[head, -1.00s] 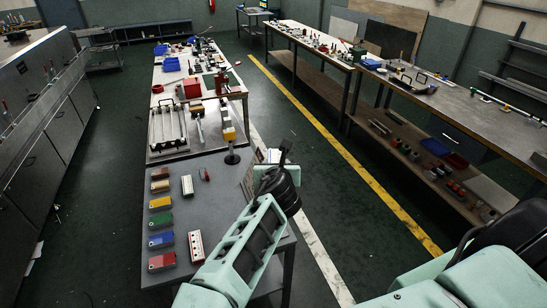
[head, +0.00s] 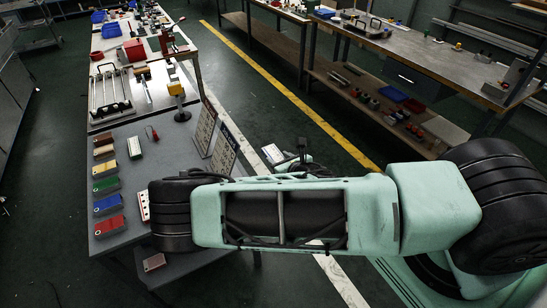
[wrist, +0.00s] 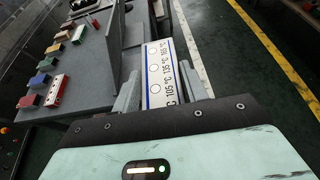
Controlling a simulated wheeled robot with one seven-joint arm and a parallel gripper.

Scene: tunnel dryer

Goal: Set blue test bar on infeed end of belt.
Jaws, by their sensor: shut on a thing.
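In the wrist view, my gripper (wrist: 162,70) is shut on a flat white bar (wrist: 157,92) with blue edge stripes, round windows and printed temperatures. The bar lies between the two grey fingers and points away from my wrist, just off the table's right side. I take it for the test bar. A plain blue block (head: 107,205) lies separately in a row of coloured blocks on the grey table (head: 170,165); it also shows in the wrist view (wrist: 39,80). My forearm hides much of the gripper in the head view. I cannot make out the belt's infeed end.
Two upright printed panels (head: 222,152) stand at the table's right edge, close to my gripper. A red block (head: 109,225) and a green block (head: 106,185) flank the blue one. Open floor with a yellow line (head: 290,90) separates this table from the right bench (head: 430,70).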

